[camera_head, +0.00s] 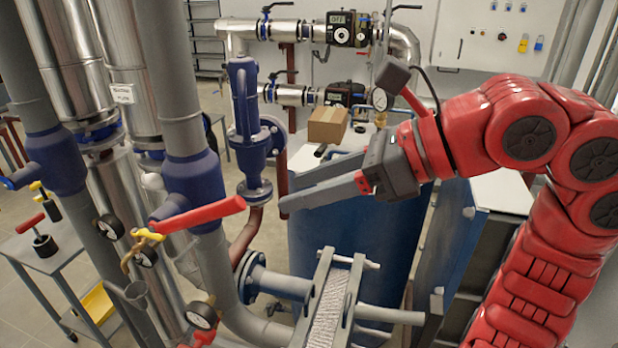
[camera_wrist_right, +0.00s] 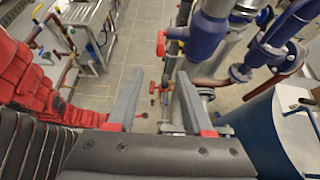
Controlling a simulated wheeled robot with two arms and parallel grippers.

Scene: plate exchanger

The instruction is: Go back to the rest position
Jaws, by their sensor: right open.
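My right gripper (camera_head: 285,198) is open and empty in the head view. Its grey fingers point left, above and behind the plate exchanger (camera_head: 328,312), and their tips are near the blue vertical fitting (camera_head: 248,125). In the right wrist view the two fingers of the same gripper (camera_wrist_right: 160,75) stand apart with nothing between them but pipes and floor further off. The red valve lever (camera_head: 198,214) sits to the left of the fingertips, apart from them. My left gripper is not in view.
A blue tank (camera_head: 345,240) stands below my right arm. Thick grey and silver pipes (camera_head: 128,80) fill the left side. A cardboard box (camera_head: 327,124) sits behind the gripper. A grey trolley (camera_head: 50,255) stands at the far left. Some tiled floor (camera_head: 240,300) is clear.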

